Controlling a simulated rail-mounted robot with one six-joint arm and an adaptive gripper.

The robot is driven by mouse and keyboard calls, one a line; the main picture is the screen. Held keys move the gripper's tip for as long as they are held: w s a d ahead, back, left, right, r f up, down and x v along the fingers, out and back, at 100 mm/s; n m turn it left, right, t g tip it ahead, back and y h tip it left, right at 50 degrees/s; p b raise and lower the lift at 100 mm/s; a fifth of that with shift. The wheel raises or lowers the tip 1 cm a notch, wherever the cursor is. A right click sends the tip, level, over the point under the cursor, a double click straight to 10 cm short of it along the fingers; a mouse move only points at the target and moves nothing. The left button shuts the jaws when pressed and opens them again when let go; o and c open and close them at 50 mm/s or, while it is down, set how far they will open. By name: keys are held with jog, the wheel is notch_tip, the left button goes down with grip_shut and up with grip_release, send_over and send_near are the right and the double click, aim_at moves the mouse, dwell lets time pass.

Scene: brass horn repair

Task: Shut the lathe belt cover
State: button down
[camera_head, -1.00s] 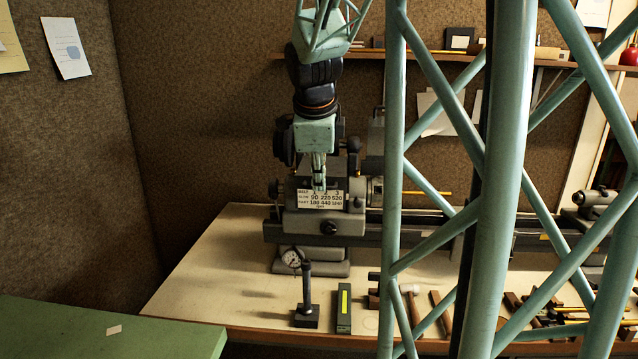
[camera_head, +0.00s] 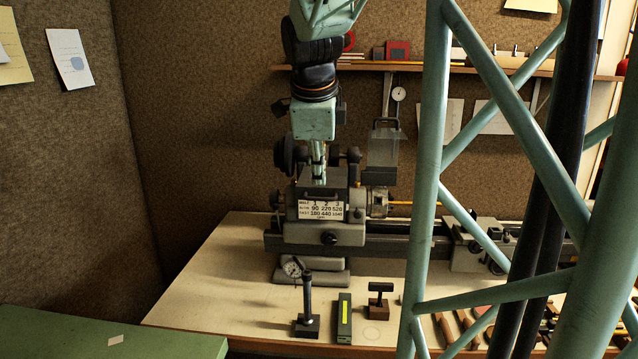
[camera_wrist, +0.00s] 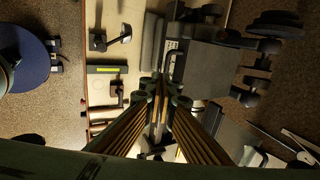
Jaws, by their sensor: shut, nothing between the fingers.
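The grey lathe stands on the bench, and its headstock shows a belt cover (camera_head: 350,199) with a white speed plate (camera_head: 320,210) on its front. I cannot tell from these views how far the cover is from shut. My gripper (camera_head: 318,181) points down at the upper edge of the cover, just above the plate. Its fingers are shut with nothing between them; whether they touch the cover is unclear. In the wrist view the fingers (camera_wrist: 165,95) are close together beside the grey headstock (camera_wrist: 200,68), near a dark curved handle.
A clear guard (camera_head: 383,148) stands up right of the headstock. A dial gauge stand (camera_head: 307,305), a green box (camera_head: 344,318) and a small T-handled block (camera_head: 379,302) stand on the bench in front. A shelf (camera_head: 450,68) runs along the wall.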

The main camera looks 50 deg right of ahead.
jog(key=v, duration=0.6)
jog(key=shift+s+a+p, duration=0.2)
jog(key=shift+a+p, duration=0.15)
jog(key=shift+p, duration=0.1)
jog(key=shift+r, duration=0.15)
